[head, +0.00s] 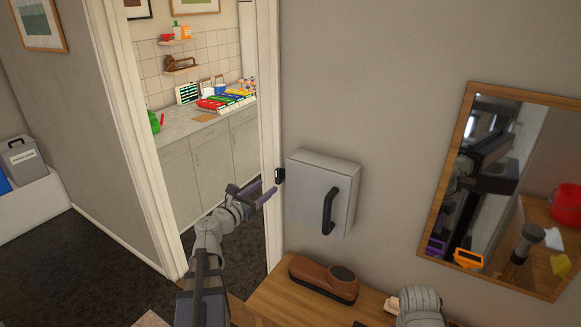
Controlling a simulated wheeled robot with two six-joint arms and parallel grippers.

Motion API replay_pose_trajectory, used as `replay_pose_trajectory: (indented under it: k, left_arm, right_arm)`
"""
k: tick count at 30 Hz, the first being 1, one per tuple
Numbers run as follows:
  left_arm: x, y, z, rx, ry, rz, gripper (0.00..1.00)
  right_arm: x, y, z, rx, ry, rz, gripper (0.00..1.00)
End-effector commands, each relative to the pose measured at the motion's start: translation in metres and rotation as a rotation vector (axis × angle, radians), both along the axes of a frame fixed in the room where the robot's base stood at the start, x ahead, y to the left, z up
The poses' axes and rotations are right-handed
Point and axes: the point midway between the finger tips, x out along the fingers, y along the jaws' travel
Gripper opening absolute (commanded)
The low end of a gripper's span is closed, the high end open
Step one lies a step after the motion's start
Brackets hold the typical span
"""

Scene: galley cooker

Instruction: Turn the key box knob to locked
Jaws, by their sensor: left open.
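The key box (305,190) is a light grey box fixed to the wall right of the doorway. A black bar handle (329,211) stands on its front face, nearly upright and slightly tilted. A small black part (279,175) shows at the box's left edge; I cannot tell for sure whether it is the knob. No lock marking is readable. My left gripper (261,191) has purple fingers and is open and empty. In the picture its fingertips are just left of the box and below the small black part, with no clear contact. My right gripper is not in view.
A wooden shelf (275,303) below the box bears a brown, shoe-shaped object (324,279). A wood-framed mirror (446,180) hangs at the right, showing reflections. The white door frame (269,130) is close to the box. Beyond it is a counter (185,135) with colourful items.

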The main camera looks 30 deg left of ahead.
Motion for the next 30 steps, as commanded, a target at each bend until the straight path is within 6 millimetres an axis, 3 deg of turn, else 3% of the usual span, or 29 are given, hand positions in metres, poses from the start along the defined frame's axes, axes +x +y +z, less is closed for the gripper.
replay_pose_trajectory:
  k: [8,21,30]
  left_arm:
    - [0.0,0.011,0.004,-0.038,-0.012,0.025,0.56]
    - [0.061,0.006,0.003,-0.035,-0.011,0.021,0.56]
    - [0.076,0.004,0.003,-0.034,-0.011,0.023,0.56]
  right_arm:
    - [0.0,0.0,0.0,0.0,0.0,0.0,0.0]
    - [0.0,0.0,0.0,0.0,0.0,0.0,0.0]
    - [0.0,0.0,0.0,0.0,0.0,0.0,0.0]
